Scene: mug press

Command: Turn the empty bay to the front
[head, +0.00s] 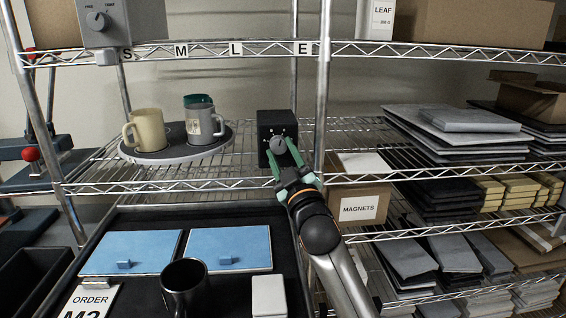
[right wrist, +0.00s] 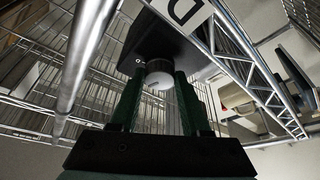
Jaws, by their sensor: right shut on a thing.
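A round grey turntable (head: 170,158) sits on the wire shelf at the left. It carries a cream mug (head: 150,130) at its left front, a grey mug (head: 200,125) with a pale label at its right, and a green mug (head: 197,99) mostly hidden behind the grey one. Which bay is empty cannot be told clearly. A black control box (head: 268,124) stands right of the turntable. My right gripper (head: 283,157) is shut on its grey knob (head: 278,145). The knob (right wrist: 158,80) also shows between the fingers in the right wrist view. My left gripper is out of view.
A shelf post stands close right of the black box, beside a MAGNETS carton (head: 358,207). Below lies a dark tray with blue-lidded boxes (head: 130,252), a black mug (head: 185,285) and an order card (head: 88,300). A grey dial box (head: 105,22) hangs at upper left.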

